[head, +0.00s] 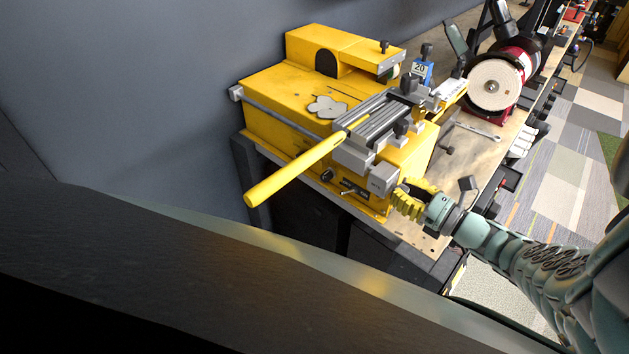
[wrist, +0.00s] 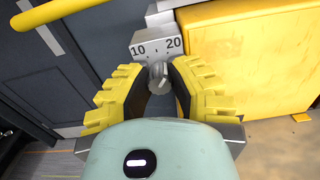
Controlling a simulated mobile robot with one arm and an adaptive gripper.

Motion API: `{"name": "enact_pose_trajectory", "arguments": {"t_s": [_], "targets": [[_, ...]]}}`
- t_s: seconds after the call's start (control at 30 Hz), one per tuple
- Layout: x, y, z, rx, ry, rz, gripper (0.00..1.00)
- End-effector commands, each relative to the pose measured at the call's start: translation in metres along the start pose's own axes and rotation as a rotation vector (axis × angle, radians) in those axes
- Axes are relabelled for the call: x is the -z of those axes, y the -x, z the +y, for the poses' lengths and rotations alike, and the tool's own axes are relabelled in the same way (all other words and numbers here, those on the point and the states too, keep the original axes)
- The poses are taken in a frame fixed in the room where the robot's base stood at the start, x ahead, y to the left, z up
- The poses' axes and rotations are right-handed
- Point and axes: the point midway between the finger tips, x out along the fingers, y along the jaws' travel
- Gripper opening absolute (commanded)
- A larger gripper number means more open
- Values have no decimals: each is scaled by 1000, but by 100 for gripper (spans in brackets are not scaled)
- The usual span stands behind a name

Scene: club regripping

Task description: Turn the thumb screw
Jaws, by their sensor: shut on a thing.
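The thumb screw (wrist: 158,76) is a small grey knob in the middle of the wrist view, just below a grey block (wrist: 158,44) marked 10 and 20. My gripper (wrist: 158,80) has its yellow ribbed fingers on both sides of the knob and is shut on it. In the head view my gripper (head: 402,200) is at the front right of the yellow machine (head: 275,105), below the grey block (head: 383,179). The knob is hidden there.
A yellow bar (head: 300,172) sticks out from the machine toward the front left. A red grinder with a pale disc (head: 494,84) stands farther back on the wooden bench (head: 480,155). A wrench (head: 478,131) lies on the bench. A grey wall (head: 150,90) is at left.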

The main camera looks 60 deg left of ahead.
Motion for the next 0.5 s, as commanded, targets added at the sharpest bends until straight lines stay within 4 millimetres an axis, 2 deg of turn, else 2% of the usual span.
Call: {"name": "enact_pose_trajectory", "arguments": {"t_s": [0.27, 0.5], "targets": [[1, 1, -1, 2, -16, 3, 0], [2, 1, 0, 1, -109, 1, 0]]}}
